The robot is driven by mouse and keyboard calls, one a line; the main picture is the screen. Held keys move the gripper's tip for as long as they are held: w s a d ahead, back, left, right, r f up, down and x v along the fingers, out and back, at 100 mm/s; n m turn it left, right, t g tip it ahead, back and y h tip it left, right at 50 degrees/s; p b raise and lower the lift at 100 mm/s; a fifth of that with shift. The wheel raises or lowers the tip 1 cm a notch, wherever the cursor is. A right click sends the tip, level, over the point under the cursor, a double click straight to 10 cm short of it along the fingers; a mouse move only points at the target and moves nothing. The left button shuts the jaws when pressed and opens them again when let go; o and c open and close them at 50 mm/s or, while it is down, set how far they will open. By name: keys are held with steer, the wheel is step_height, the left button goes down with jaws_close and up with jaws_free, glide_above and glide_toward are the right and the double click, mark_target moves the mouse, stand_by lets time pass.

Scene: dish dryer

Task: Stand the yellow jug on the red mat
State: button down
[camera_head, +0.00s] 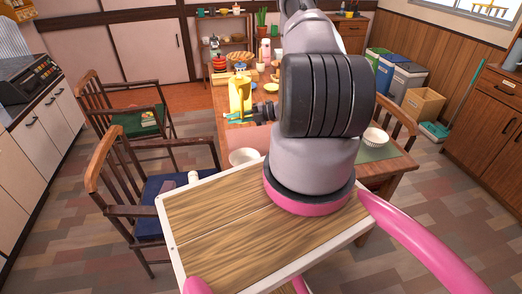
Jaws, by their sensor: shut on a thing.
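The yellow jug (239,92) is upright over the left side of the wooden table, beyond my arm. My gripper (249,112) is small and dark at the jug's lower right side, shut on it. The fingertips are partly hidden, and I cannot tell whether the jug's base touches the table.
A white bowl (243,156) stands at the near left table edge. A ribbed white bowl (375,136) stands by a green mat (372,153) at the right. Chairs (122,108) flank the table's left side. Several small things crowd its far end.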

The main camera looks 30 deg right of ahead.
steer(key=shift+n+g+y, duration=0.4)
steer(key=shift+g, duration=0.2)
steer(key=f, duration=0.2)
steer(key=s+f, duration=0.1)
steer(key=f, duration=0.2)
steer(key=d+f, duration=0.1)
steer(key=f, duration=0.1)
steer(key=shift+s+f, duration=0.2)
steer(key=shift+s, duration=0.15)
steer(key=shift+f, duration=2.25)
steer(key=c, duration=0.9)
jaws_free()
steer(key=shift+f, duration=0.1)
